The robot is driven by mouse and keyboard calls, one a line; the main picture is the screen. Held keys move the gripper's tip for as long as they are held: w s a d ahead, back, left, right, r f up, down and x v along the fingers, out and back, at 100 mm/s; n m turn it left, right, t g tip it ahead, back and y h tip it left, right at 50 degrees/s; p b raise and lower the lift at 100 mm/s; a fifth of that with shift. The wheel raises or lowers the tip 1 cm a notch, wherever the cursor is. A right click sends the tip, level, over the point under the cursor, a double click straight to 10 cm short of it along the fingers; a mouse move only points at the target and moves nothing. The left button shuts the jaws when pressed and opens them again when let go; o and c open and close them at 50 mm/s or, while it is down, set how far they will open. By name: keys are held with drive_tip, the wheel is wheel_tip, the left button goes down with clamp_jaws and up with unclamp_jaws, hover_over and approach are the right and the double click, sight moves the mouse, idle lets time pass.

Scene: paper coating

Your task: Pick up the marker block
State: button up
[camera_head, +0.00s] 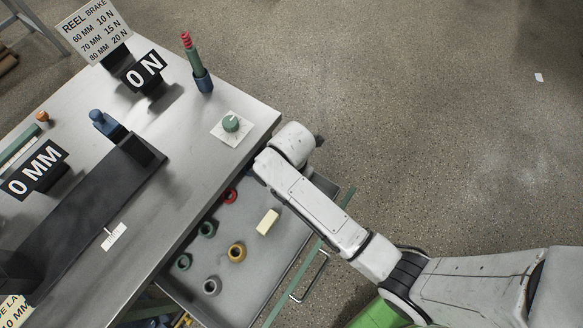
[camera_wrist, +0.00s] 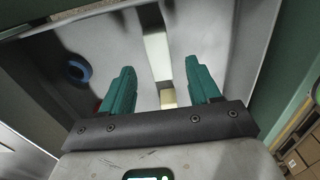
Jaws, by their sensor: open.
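A small cream block (camera_head: 268,222), which looks like the marker block, lies in the open drawer (camera_head: 193,300), near its right side. In the wrist view, my gripper (camera_wrist: 159,66) has its two green fingers spread apart. A pale strip (camera_wrist: 156,52) and a small cream piece (camera_wrist: 168,98) show between the fingers, with nothing clasped. I cannot tell whether both are parts of the block. In the head view, my arm reaches over the drawer's right edge, and the fingers are hidden.
A red ring (camera_head: 230,196), green rings (camera_head: 207,229), an ochre ring (camera_head: 237,252) and a grey ring (camera_head: 212,286) lie in the drawer. A blue ring (camera_wrist: 78,70) shows left of the fingers. The steel table (camera_head: 175,190) carries a green knob (camera_head: 231,122).

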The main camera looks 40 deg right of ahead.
drive_tip(key=shift+a+f, duration=0.1)
drive_tip(key=shift+f, duration=2.85)
drive_tip(key=shift+c, duration=0.3)
drive_tip(key=c, duration=1)
drive_tip(key=shift+r, duration=0.1)
